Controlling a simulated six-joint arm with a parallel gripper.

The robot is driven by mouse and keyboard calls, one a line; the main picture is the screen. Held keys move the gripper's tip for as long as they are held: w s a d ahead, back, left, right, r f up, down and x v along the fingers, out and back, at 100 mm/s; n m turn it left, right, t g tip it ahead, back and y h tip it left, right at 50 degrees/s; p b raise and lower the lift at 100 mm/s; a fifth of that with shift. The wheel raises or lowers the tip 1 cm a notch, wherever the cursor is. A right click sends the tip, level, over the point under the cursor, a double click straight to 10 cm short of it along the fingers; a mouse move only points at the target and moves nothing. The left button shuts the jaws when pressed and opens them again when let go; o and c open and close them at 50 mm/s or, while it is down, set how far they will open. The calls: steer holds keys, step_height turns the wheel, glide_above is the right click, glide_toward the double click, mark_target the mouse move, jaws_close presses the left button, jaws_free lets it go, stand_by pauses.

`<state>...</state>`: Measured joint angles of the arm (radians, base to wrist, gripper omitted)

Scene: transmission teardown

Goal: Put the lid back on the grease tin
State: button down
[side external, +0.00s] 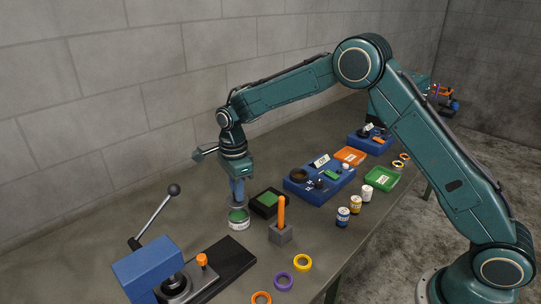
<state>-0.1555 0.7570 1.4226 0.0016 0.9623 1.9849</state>
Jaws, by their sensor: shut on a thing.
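The grease tin (239,224) stands upright on the bench, a small pale can with green showing at its open top. My gripper (238,198) points straight down above it. It is shut on the lid (238,204), a grey disc held just over the tin. Green shows between the lid and the tin's rim, so the lid looks apart from the tin. The exact gap and the alignment are too small to tell.
A black box with a green top (267,201) and a grey block with an upright orange handle (282,234) stand close right of the tin. A blue lever press (150,268) is at front left. Blue fixtures (320,184), trays and small cans (343,217) lie further right.

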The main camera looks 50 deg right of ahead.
steer(key=shift+f, duration=1.95)
steer(key=shift+f, duration=0.15)
stand_by(0.9)
steer(key=c, duration=0.7)
jaws_free()
steer(key=shift+c, duration=0.2)
steer(key=shift+r, duration=3.5)
jaws_close()
